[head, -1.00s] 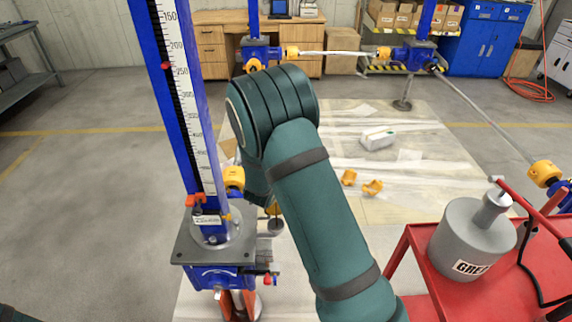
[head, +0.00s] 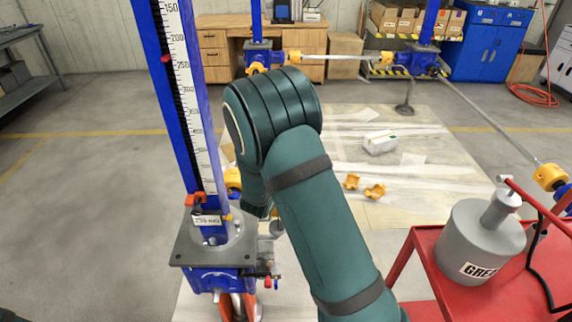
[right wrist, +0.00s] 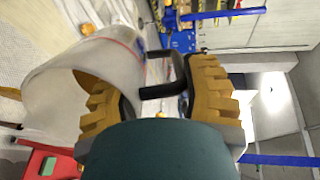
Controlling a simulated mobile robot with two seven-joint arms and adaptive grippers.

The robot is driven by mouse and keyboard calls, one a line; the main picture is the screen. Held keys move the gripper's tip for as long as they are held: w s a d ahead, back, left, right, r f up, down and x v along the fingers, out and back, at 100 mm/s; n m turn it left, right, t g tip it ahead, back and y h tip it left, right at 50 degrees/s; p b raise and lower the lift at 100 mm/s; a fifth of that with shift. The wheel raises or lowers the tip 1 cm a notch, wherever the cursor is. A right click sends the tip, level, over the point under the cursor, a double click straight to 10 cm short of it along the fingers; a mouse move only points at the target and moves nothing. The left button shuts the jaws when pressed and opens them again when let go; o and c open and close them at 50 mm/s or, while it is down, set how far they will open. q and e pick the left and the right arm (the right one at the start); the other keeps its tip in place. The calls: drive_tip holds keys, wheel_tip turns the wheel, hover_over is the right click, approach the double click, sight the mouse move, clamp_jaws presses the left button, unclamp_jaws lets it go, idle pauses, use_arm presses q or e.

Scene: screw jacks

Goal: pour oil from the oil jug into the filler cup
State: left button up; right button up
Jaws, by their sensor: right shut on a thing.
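The oil jug (right wrist: 70,85) is a translucent whitish vessel at the left of the right wrist view, tilted in that picture. Its black handle (right wrist: 165,90) lies between the brown, ridged fingers of my right gripper (right wrist: 155,98), which is shut on it. In the head view my teal right arm hides the gripper and most or all of the jug, close beside the blue screw jack (head: 215,255). I cannot make out the filler cup or any oil flow. My left gripper is not in view.
A red cart (head: 425,255) with a grey grease canister (head: 478,245) stands at right. Orange coupling halves (head: 374,191) and a white box (head: 380,142) lie on the floor sheet. A tall scale (head: 190,95) rises on the jack.

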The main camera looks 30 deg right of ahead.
drive_tip(key=shift+s+a+r+t+h+b, duration=0.15)
drive_tip(key=shift+s+a+t+h+b, duration=0.15)
drive_tip(key=shift+b, duration=0.4)
drive_tip(key=shift+s+a+r+t+h+b, duration=0.1)
drive_tip(key=shift+a+r+t+h+b, duration=0.1)
drive_tip(key=shift+a+h+b, duration=0.35)
drive_tip(key=shift+d, duration=0.2)
